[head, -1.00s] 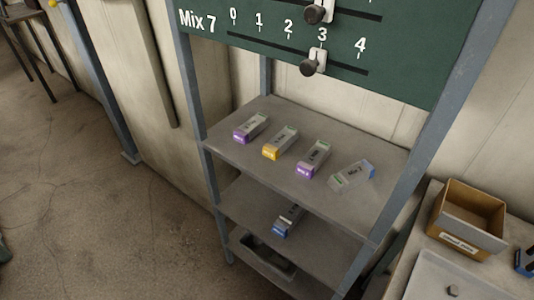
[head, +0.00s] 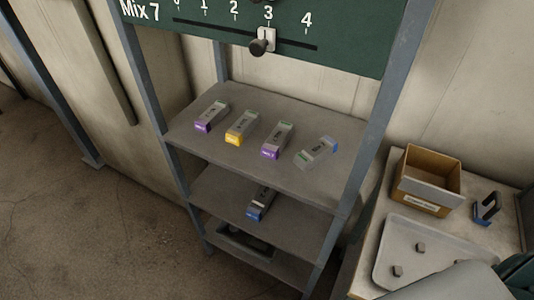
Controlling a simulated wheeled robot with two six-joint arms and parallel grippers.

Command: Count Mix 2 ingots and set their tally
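Several ingots lie on the shelf rack. On the top shelf (head: 300,185) are a purple-ended ingot (head: 212,116), a yellow-ended ingot (head: 242,127), a second purple-ended ingot (head: 277,139) and a blue-ended ingot (head: 316,152) turned at a different angle. Another blue-ended ingot (head: 261,203) lies on the shelf below. Their labels are too small to read surely now. The green tally board (head: 345,25) shows a Mix 7 row with its slider knob (head: 260,46) under 3. No Mix 2 row is in view. Neither gripper shows.
A dark tray-like object (head: 245,243) sits on the lowest shelf. At right, a bench holds an open cardboard box (head: 428,182), a blue-and-black object (head: 486,208) and a pale tray (head: 440,237) with small dark pieces. Floor is clear at left.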

